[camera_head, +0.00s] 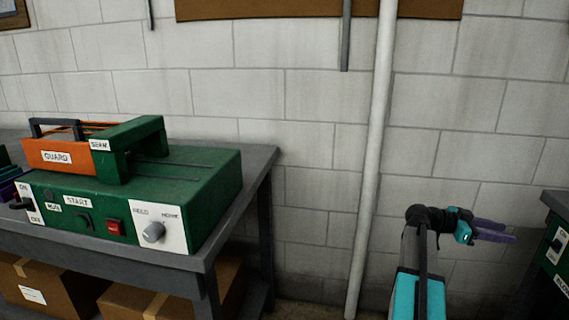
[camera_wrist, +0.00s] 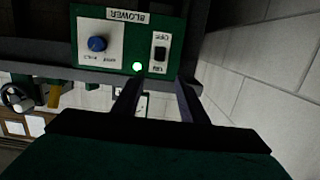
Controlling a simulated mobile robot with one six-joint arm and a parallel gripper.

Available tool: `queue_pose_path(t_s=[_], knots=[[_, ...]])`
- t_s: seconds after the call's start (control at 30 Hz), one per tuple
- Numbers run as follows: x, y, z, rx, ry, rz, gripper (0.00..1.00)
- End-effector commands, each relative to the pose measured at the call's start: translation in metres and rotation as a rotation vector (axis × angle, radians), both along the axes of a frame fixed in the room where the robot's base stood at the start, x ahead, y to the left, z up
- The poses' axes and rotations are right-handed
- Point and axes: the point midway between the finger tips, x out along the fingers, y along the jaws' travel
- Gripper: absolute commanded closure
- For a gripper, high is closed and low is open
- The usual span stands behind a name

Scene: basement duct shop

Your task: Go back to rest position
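My gripper (camera_head: 514,232) is at the right of the head view, at the end of my arm, in the air before the block wall. Its two purple fingers point right, toward the green blower box (camera_head: 556,245) at the right edge. In the wrist view my gripper (camera_wrist: 160,82) shows two dark fingers spread apart with nothing between them. Beyond the fingertips is the blower's green panel (camera_wrist: 182,58), seen upside down. It has a blue knob (camera_wrist: 97,43), a black ON/OFF switch (camera_wrist: 159,54) and a lit green lamp (camera_wrist: 137,66).
A grey table (camera_head: 262,165) at the left bears a green machine (camera_head: 200,175) with an orange guard (camera_head: 75,152) on top. Cardboard boxes (camera_head: 60,290) sit beneath. A white vertical pipe (camera_head: 370,150) stands between table and arm. Wall space around my arm is clear.

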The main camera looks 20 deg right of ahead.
Motion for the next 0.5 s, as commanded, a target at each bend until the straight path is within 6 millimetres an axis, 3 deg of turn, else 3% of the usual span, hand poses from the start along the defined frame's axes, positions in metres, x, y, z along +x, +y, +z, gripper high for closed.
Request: queue_pose_path(t_s=[0.1, 0.23, 0.5], knots=[[0.018, 0.009, 0.004, 0.005, 0.005, 0.026, 0.61], [0.049, 0.027, -0.005, 0.027, 0.03, 0.076, 0.61], [0.117, 0.092, -0.06, 0.113, 0.112, 0.205, 0.61]])
